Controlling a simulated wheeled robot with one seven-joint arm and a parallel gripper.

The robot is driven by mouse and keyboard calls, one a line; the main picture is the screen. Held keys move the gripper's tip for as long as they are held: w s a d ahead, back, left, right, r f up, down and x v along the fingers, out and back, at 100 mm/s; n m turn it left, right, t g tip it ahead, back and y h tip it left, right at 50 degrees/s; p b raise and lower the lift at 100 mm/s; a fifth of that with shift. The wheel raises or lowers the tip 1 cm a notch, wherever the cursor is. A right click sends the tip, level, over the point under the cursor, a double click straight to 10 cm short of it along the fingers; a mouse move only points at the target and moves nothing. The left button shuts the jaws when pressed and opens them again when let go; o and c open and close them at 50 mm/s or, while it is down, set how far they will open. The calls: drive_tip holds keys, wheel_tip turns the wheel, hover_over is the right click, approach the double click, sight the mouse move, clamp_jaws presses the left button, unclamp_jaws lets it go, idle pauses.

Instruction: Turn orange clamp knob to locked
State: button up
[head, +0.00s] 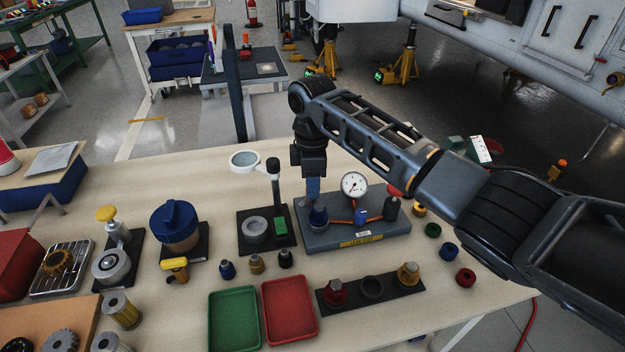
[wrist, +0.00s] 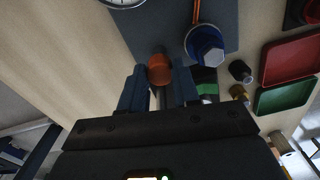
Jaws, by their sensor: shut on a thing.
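The orange clamp knob (wrist: 160,69) shows in the wrist view as a short orange cylinder on a metal stem, between my fingertips. My gripper (wrist: 160,82) is shut on it. In the head view my gripper (head: 313,190) points down at the left end of the grey test stand (head: 385,232), and the knob is hidden there. The stand also shows in the wrist view (wrist: 165,30). It carries a blue fitting (head: 318,217), a round white gauge (head: 354,185) and an orange hose. I cannot tell the knob's turned angle.
A magnifier stand (head: 274,190) stands close left of my gripper. A green tray (head: 234,318), a red tray (head: 290,308) and a black fixture strip (head: 350,292) lie in front. Several small coloured rings lie to the right. The bench behind the stand is mostly clear.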

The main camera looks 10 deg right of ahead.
drive_tip(key=n, duration=0.5)
drive_tip(key=shift+n, duration=0.3)
drive_tip(key=n, duration=0.5)
drive_tip(key=shift+n, duration=0.3)
drive_tip(key=o, duration=1.1)
drive_tip(key=shift+c, duration=0.2)
drive_tip(key=shift+r, duration=0.1)
wheel_tip(320, 180, up, 8)
drive_tip(key=shift+f, duration=0.15)
